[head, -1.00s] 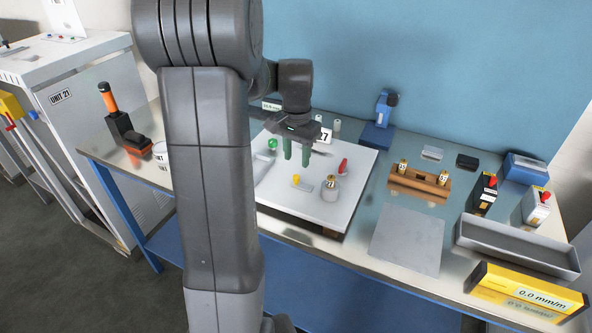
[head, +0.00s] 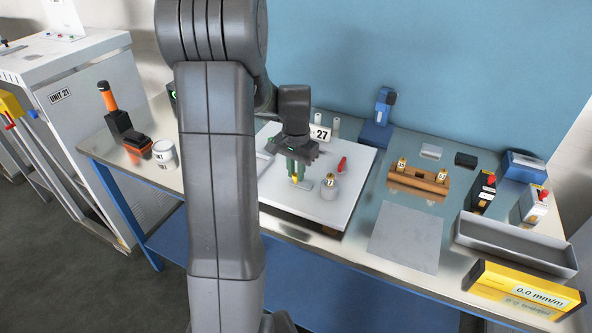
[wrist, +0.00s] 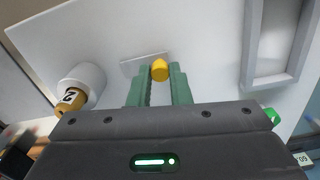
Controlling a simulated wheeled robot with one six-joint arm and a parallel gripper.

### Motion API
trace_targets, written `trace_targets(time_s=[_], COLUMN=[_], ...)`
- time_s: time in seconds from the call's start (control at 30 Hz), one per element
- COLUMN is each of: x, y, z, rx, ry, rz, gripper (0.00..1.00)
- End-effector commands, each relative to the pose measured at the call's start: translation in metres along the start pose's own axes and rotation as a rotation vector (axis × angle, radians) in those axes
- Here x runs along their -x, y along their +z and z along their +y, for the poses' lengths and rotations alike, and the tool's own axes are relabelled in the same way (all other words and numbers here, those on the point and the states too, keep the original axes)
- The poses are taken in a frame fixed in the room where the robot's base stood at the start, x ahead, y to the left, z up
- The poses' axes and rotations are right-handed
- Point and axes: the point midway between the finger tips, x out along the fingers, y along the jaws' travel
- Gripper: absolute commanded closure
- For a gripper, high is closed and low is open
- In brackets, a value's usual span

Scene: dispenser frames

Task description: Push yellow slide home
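The yellow slide shows as a round yellow knob (wrist: 160,70) on a pale narrow plate (wrist: 130,66) set on the white board (head: 320,217). My gripper (head: 297,172) is low over the board, with its green fingers pointing down at the knob. In the wrist view the knob sits between the two fingertips (wrist: 160,78) and fills the gap, so the gripper looks shut on it. In the head view the fingers hide part of the knob (head: 294,179).
A raised grey frame (wrist: 272,65) is on the board's other side.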

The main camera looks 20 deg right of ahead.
Motion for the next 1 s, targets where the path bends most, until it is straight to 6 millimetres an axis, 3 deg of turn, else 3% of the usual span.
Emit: trace_targets(time_s=[0.17, 0.4, 0.63, 0.67, 0.77, 1.0], x=[0.000, 0.000, 0.000, 0.000, 0.000, 0.000], y=[-0.001, -0.005, -0.005, -0.005, -0.004, -0.004], z=[0.002, 0.026, 0.027, 0.027, 0.027, 0.026], rx=[-0.001, -0.002, 0.000, 0.000, 0.000, 0.000], ry=[0.000, 0.000, 0.002, 0.002, 0.002, 0.001], rz=[0.000, 0.001, 0.001, 0.000, 0.000, 0.000], gripper=[1.00, 1.00, 1.00, 0.81, 0.61, 0.60])
